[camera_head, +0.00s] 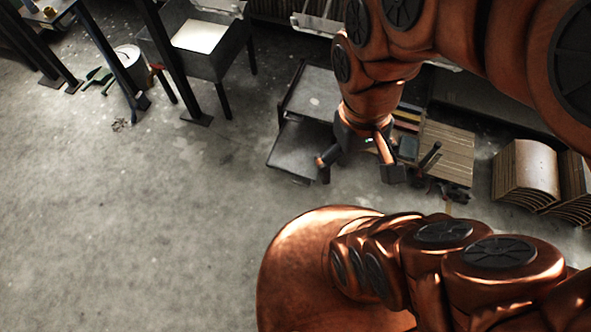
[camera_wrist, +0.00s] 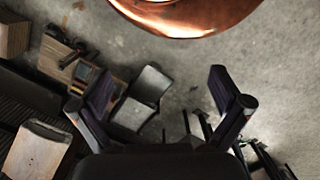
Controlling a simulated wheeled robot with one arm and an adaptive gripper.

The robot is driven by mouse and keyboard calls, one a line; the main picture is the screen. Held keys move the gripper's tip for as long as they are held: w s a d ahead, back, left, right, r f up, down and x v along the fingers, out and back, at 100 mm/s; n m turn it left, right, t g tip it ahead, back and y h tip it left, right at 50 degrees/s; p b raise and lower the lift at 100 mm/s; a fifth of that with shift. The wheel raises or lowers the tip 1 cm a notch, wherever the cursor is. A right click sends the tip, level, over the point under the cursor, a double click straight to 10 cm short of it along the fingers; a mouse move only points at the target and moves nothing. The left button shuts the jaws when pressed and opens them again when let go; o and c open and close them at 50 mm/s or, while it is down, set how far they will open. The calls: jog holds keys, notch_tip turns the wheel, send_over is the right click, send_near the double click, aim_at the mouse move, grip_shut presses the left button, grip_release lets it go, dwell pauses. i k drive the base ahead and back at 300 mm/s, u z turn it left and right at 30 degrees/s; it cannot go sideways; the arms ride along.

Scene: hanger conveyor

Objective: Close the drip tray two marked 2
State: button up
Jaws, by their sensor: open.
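A dark, flat tray-like panel (camera_head: 292,150) sticks out low at the front of a dark unit (camera_head: 318,92); it appears to be a pulled-out drip tray. No number 2 is readable on it. Contact and height cannot be told. My arm hides part of the unit.
A wooden slatted pallet (camera_head: 447,152) with small items stands right of my gripper, with curved wooden pieces (camera_head: 525,172) beyond it. The concrete floor (camera_head: 150,230) is clear at left.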

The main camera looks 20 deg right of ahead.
aim_at(296, 147)
jog(key=z, duration=0.05)
jog(key=k, duration=0.35)
jog(key=u, duration=1.45)
jog(key=i, duration=0.7)
jog(key=z, duration=0.35)
